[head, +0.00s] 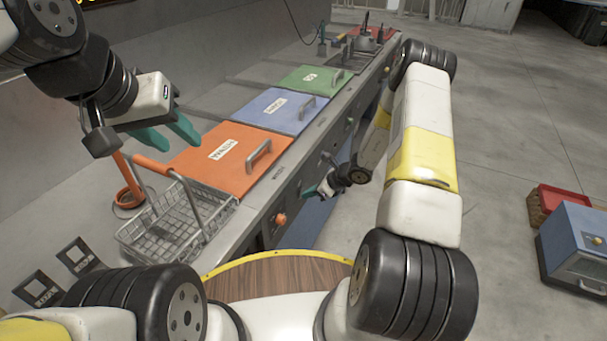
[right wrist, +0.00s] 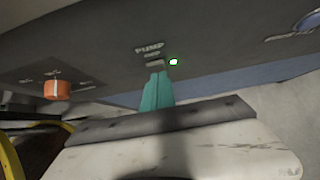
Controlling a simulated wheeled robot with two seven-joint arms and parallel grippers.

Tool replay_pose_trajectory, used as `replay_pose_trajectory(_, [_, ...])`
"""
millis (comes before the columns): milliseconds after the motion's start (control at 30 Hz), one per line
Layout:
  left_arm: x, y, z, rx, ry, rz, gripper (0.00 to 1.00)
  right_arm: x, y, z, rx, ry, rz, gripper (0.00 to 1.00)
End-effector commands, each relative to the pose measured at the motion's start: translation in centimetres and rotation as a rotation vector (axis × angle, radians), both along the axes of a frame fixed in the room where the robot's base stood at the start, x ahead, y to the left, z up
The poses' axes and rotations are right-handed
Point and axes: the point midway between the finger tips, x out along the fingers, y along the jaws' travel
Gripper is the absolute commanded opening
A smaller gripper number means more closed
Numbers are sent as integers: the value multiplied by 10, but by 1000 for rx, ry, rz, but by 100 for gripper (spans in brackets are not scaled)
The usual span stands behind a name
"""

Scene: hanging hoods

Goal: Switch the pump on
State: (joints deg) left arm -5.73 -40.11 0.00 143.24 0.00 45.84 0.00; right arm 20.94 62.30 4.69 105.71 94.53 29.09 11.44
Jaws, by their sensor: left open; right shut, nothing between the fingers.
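The PUMP label (right wrist: 149,48) is on the grey front panel in the right wrist view. Just below it is a small dark switch (right wrist: 155,63), with a lit green light (right wrist: 173,62) to its right. My right gripper (right wrist: 157,76) has its teal fingers shut with nothing between them. Its tips are directly below the switch in the picture; I cannot tell whether they touch it. In the head view my right gripper (head: 319,189) is at the front panel, and the switch is too small to make out. My left gripper (head: 174,137) is open and empty above the counter.
An orange knob (right wrist: 57,90) is left of the switch on the panel. The counter carries orange (head: 205,165), blue (head: 262,115) and green (head: 318,80) lids with handles. A wire basket (head: 160,235) stands at the near end. A blue box (head: 580,245) is on the floor at right.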

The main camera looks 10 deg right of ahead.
Motion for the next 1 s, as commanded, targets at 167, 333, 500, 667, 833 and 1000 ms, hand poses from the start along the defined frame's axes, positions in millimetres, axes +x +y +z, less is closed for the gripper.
replay_pose_trajectory(167, [0, 0, 0, 0, 0, 0, 41, 1, 2, 1, 3, -2, 3, 0])
replay_pose_trajectory(333, [0, 0, 0, 0, 0, 0, 41, 1, 3, 6, 4, -5, 4, 0])
replay_pose_trajectory(500, [0, 0, 0, 0, 0, 0, 41, 2, 3, 15, 6, -6, 5, 0])
replay_pose_trajectory(667, [0, 0, 0, 0, 0, 0, 41, 2, 3, 19, 6, -6, 4, 0])
replay_pose_trajectory(833, [0, 0, 0, 0, 0, 0, 41, 1, 3, 19, 6, -6, 4, 0])
replay_pose_trajectory(1000, [0, 0, 0, 0, 0, 0, 41, 1, 1, 19, 6, -6, 4, 0])
